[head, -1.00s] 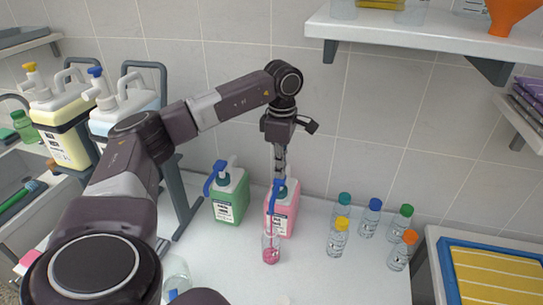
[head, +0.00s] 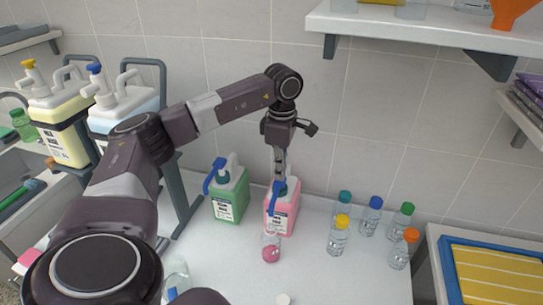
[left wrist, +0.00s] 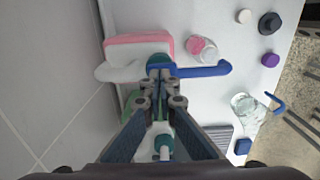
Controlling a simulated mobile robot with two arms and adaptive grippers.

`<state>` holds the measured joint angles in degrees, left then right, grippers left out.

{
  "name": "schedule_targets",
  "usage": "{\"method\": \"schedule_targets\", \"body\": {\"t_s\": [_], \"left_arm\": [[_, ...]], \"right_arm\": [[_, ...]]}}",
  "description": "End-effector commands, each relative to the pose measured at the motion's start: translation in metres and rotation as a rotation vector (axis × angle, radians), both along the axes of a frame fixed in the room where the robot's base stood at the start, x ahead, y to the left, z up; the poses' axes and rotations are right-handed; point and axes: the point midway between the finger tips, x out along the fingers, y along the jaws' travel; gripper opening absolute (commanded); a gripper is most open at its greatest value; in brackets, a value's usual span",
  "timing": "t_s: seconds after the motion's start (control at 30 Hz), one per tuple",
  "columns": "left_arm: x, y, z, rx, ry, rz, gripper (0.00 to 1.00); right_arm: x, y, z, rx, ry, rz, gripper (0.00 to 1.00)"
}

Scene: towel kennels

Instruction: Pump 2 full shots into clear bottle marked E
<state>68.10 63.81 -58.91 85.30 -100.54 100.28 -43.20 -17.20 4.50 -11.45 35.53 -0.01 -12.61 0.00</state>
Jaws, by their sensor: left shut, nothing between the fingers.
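A clear open bottle (head: 271,241) with pink liquid in its lower part stands in front of the pink jug (head: 283,217). Any letter on it is unreadable. The jug's blue pump (head: 276,192) has its spout over the bottle. My left gripper (head: 279,174) points down, shut and empty, at the top of this pump. In the left wrist view the shut fingertips (left wrist: 159,78) are over the pump head, with the blue spout (left wrist: 205,70) to the right and the bottle (left wrist: 204,49) beside the pink jug (left wrist: 135,47). My right gripper is out of view.
A green pump jug (head: 230,199) stands left of the pink one. Several capped clear bottles (head: 338,238) stand to the right. A clear glass vessel (head: 175,272) is at front left, a white cap (head: 283,299) at the front edge. A shelf (head: 430,28) hangs above right.

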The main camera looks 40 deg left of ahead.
Motion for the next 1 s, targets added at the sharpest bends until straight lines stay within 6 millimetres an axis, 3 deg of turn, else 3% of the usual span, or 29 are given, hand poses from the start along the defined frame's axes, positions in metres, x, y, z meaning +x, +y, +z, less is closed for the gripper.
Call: {"method": "schedule_targets", "body": {"t_s": [0.7,1.0], "left_arm": [[0.000,0.000,0.046,0.000,0.000,0.000,0.00],[0.000,0.000,0.047,0.000,0.000,0.000,0.00]], "right_arm": [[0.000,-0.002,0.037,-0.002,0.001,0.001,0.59],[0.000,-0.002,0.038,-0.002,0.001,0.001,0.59]]}}
